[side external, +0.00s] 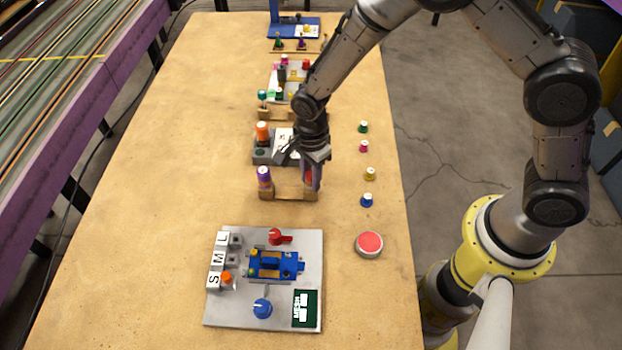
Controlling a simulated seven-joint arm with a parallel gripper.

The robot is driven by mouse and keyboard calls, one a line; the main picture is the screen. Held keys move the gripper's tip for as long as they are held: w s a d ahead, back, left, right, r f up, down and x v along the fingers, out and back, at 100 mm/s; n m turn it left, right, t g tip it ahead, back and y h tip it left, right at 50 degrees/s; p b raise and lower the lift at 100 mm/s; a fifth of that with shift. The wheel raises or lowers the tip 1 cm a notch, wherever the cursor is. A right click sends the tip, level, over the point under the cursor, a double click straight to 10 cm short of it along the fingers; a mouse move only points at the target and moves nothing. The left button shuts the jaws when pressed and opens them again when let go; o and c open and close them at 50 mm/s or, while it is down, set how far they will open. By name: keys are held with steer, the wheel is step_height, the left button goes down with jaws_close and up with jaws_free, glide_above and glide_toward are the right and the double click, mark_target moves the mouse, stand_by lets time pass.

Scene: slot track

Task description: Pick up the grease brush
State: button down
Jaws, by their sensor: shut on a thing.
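My gripper (314,165) points down over the right end of a small wooden stand (288,188). It is shut on a slim upright piece with red and purple on it (313,182), which I take to be the grease brush. The fingers hide much of it, and I cannot tell whether its lower end is clear of the stand. A similar purple piece with a pale top (264,177) stands upright at the stand's left end.
A grey plate (215,312) with a blue fixture, red and blue knobs and S, M, L blocks lies in front. A red button (369,243) and several small coloured caps (367,200) line the right side. Other stations stand behind; the table's left side is clear.

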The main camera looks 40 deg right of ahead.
step_height(320, 180, up, 9)
steer(key=shift+f, duration=0.1)
steer(key=shift+r, duration=0.55)
steer(key=s+a+f+g+h, duration=0.1)
steer(key=s+a+g+h, duration=0.15)
steer(key=s, duration=1.45)
steer(key=shift+w+d+f, duration=0.1)
steer(key=shift+d+f, duration=0.15)
steer(key=shift+f, duration=1.25)
steer(key=shift+w+d+f, duration=0.1)
steer(key=shift+d+f, duration=0.1)
steer(key=shift+f, duration=1.3)
steer(key=shift+f, duration=0.5)
step_height(320, 180, up, 7)
